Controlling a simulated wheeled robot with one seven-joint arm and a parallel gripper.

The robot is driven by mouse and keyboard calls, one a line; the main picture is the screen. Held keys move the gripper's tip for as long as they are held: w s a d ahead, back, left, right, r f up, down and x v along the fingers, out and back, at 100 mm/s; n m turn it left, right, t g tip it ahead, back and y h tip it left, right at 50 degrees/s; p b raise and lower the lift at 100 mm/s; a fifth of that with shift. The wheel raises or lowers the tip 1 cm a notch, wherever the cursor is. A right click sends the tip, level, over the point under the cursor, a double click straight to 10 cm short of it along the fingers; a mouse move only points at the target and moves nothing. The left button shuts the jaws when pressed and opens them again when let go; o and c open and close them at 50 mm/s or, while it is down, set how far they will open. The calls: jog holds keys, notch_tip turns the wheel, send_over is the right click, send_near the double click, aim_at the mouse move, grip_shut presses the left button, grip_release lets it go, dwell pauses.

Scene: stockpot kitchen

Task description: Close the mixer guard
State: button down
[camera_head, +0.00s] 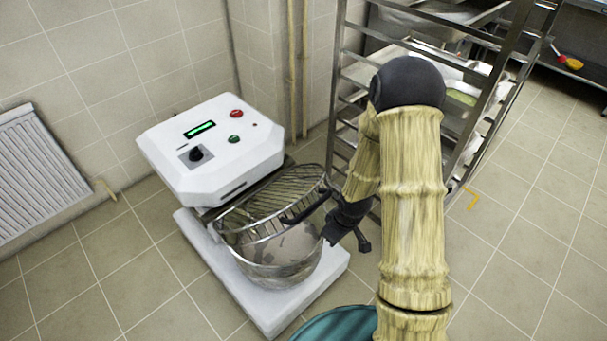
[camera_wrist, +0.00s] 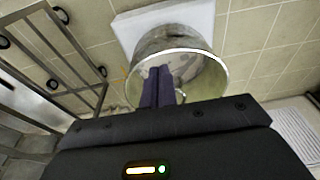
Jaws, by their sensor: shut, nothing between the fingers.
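The mixer (camera_head: 210,150) has a white head with a green display, a knob and buttons. Its steel bowl (camera_head: 280,255) sits below on a white base (camera_head: 325,272). The wire guard (camera_head: 275,200) shows as a curved grille above the bowl, close under the head; its exact angle is hard to tell. My gripper (camera_head: 333,232) is at the right side of the bowl, near the guard's edge; contact cannot be told. In the wrist view my gripper (camera_wrist: 157,85) has its dark fingers together and empty, overlapping the picture of the bowl (camera_wrist: 195,50).
A metal rack (camera_head: 345,95) with trays stands behind my arm, to the right of the mixer. A radiator (camera_head: 40,170) is on the left wall. A teal round thing (camera_head: 335,325) is at the bottom edge.

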jog(key=s+d+r+p, duration=0.3)
jog(key=s+d+r, duration=0.1)
jog(key=r, duration=0.6)
jog(key=shift+s+d+p, duration=0.2)
jog(key=shift+s+p, duration=0.2)
jog(key=shift+s, duration=0.35)
jog(key=shift+r, duration=0.15)
jog(key=s+a+r+m, duration=0.1)
jog(key=s+r+m, duration=0.1)
jog(key=r+m, duration=0.2)
jog(key=s+a+r+m+h, duration=0.1)
jog(key=r+m, duration=0.2)
jog(key=r, duration=0.8)
jog(key=shift+s+a+m+t, duration=0.2)
jog(key=shift+s+m+t, duration=0.15)
jog(key=shift+m+t, duration=0.05)
